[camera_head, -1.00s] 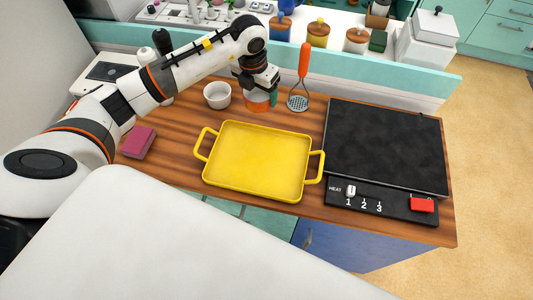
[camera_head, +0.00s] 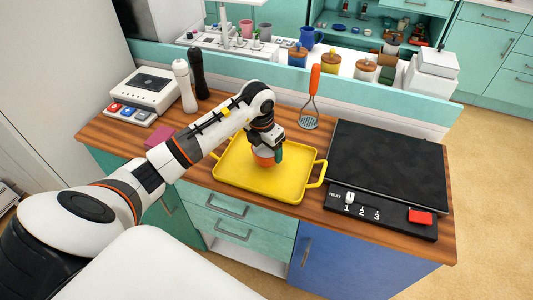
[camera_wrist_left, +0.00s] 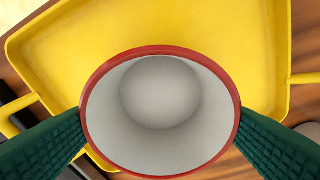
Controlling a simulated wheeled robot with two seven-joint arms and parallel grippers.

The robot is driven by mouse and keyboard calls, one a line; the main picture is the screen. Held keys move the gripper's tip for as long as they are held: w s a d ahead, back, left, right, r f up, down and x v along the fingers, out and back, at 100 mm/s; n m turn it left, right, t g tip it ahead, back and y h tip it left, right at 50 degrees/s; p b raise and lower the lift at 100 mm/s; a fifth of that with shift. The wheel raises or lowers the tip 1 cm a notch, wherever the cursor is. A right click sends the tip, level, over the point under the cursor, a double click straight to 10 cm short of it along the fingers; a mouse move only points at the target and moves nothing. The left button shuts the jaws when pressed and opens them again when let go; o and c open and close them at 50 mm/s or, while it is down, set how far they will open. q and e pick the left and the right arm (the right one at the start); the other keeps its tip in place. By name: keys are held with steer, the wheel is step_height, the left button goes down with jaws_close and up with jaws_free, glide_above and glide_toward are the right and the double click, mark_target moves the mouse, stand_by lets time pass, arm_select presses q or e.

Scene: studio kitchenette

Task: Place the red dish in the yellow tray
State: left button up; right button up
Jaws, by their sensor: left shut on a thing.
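The red dish (camera_head: 265,157) is a small round bowl with a red-orange outside and a pale inside. In the left wrist view the dish (camera_wrist_left: 160,105) is upright, its red rim between two green finger pads. My left gripper (camera_head: 268,150) is shut on the dish and holds it over the yellow tray (camera_head: 234,178). The tray (camera_wrist_left: 60,55) fills much of the left wrist view behind the dish. I cannot tell whether the dish touches the tray floor. My right gripper is not in view.
A black hotplate (camera_head: 390,160) with a heat panel stands right of the tray. A masher (camera_head: 311,100) with an orange handle is behind it. A pink block (camera_head: 160,136) lies to the left. White and black shakers (camera_head: 184,88) stand at the back left.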

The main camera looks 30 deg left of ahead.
mark_target(266, 155)
arm_select(q)
steer(key=shift+f, duration=1.6)
steer(key=o, duration=1.1)
steer(key=shift+r, duration=0.1)
steer(key=r, duration=0.4)
steer(key=s+r, duration=0.1)
steer(key=r, duration=0.3)
steer(key=s+r, duration=0.1)
steer(key=r, duration=0.3)
steer(key=shift+a+b, duration=0.15)
steer(key=shift+b, duration=0.2)
steer(key=shift+w, duration=0.1)
